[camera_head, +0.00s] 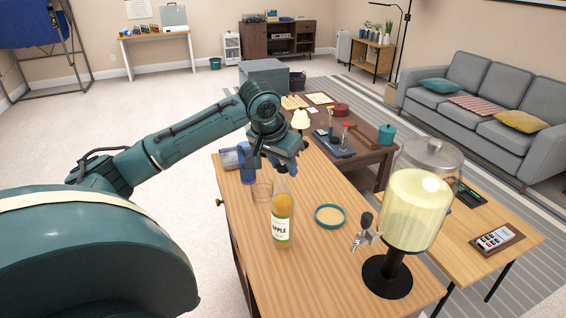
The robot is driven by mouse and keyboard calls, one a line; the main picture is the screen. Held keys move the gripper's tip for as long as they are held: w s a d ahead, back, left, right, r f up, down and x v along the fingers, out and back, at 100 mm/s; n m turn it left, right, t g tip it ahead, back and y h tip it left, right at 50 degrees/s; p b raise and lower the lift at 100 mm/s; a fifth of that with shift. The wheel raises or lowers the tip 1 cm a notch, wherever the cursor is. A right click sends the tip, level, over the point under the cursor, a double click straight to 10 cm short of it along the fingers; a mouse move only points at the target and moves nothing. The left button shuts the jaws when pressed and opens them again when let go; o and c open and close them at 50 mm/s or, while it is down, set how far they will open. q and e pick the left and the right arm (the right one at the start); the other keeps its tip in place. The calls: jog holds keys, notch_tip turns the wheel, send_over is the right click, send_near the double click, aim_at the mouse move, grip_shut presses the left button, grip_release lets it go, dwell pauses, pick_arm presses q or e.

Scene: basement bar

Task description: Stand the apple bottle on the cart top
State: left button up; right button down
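The apple bottle (282,222), with yellow-orange contents and a white "APPLE" label, is upright over the front of a light wooden top (320,262). Its base appears to be at the wood surface, but I cannot tell if it touches. My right gripper is not in view. Which surface is the cart top is not clear from this view.
A drink dispenser (412,210) on a black stand is right of the bottle. A teal-rimmed round coaster (330,216), a clear glass (262,192) and a blue glass (246,165) are close by. Wood left of the dispenser's base is clear.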

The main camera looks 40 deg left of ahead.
pick_arm(q)
jog(key=shift+o, duration=0.7)
jog(key=shift+r, duration=0.25)
jog(key=v, duration=1.1)
jog(key=shift+s+r, duration=0.15)
jog(key=shift+r, duration=0.25)
